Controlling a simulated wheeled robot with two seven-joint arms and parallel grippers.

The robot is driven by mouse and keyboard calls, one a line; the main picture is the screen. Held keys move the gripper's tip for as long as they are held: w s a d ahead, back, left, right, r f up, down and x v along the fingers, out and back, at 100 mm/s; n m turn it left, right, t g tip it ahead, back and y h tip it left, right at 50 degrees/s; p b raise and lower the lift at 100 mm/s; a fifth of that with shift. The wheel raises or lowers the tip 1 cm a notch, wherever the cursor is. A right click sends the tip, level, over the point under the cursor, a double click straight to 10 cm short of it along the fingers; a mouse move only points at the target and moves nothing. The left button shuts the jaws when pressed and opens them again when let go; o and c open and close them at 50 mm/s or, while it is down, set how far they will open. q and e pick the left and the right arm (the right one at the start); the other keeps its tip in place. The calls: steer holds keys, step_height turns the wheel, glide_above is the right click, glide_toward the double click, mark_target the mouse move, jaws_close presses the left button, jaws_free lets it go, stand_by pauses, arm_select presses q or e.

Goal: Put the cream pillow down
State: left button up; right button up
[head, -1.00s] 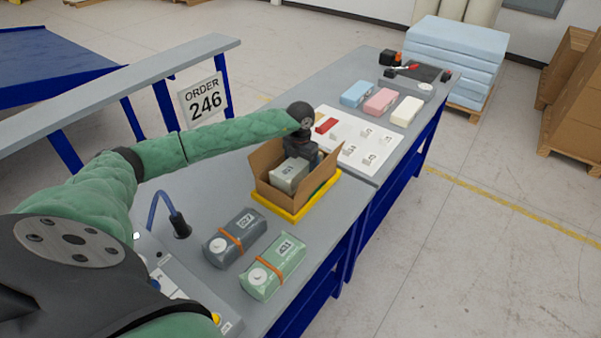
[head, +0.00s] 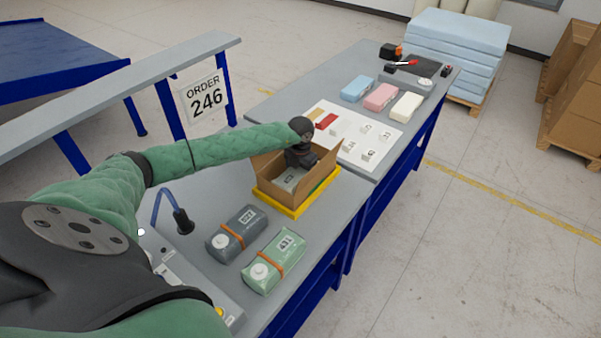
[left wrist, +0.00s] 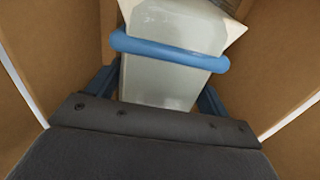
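The cream pillow looks like a pale grey-cream wrapped pack with a blue band in the left wrist view (left wrist: 165,75). In the head view it sits low inside an open cardboard box (head: 328,158), mostly hidden by the box wall and my gripper; a bit of its top shows (head: 288,179). My left gripper (head: 300,160) reaches down into the box. In the left wrist view its blue fingers lie against both sides of the pack, so it looks shut on it. Whether the pack touches the box floor is hidden. My right gripper is out of view.
The box stands in a yellow tray (head: 296,213) on the grey bench. A dark pack (head: 236,234) and a green pack (head: 273,260), both orange-banded, lie in front. Blue, pink and cream blocks (head: 407,106) lie beyond a white board (head: 385,135).

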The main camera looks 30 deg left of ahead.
arm_select(q)
steer(key=o, duration=0.4)
steer(key=shift+r, duration=0.25)
step_height(320, 180, up, 5)
steer(key=b, duration=0.3)
steer(key=shift+b, duration=0.4)
step_height(320, 180, up, 6)
steer(key=b, duration=0.2)
steer(key=shift+f+b, duration=0.25)
steer(key=shift+b, duration=0.15)
steer(key=shift+r, duration=0.65)
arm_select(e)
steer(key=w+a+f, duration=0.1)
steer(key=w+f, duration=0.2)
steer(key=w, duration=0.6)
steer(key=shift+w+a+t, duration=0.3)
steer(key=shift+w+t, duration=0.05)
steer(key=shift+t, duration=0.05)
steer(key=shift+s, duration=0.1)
